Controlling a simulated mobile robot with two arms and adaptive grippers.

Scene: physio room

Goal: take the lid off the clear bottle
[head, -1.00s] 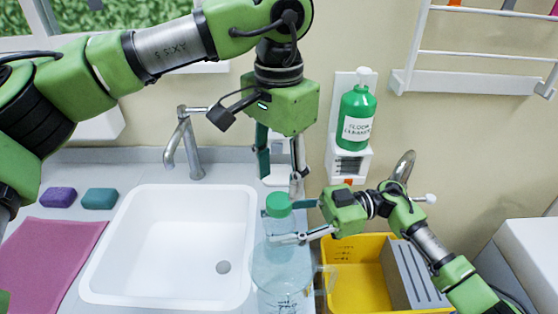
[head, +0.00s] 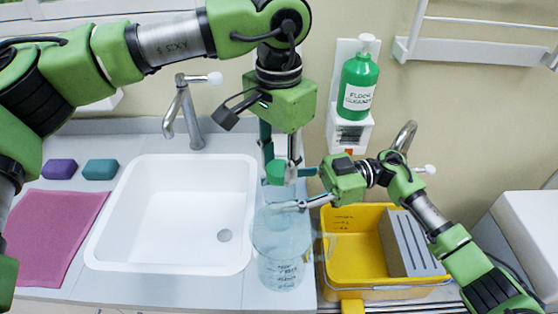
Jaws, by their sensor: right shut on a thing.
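The clear bottle (head: 281,248) stands upright on the counter, right of the sink. It has dark writing low on its side. Its green lid (head: 276,172) is on top of the neck. My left gripper (head: 281,168) points down from above, with its fingers on either side of the lid. A gap shows between the lid and the right finger, so it looks open. My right gripper (head: 290,191) reaches in from the right and is shut on the bottle just below the lid. The far sides of the lid and neck are hidden.
The white sink (head: 110,250) with its tap (head: 182,115) is left of the bottle. A yellow bucket (head: 352,253) stands at its right. A green soap bottle (head: 357,88) hangs on the wall behind. Two sponges and a pink cloth (head: 48,235) lie at the left.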

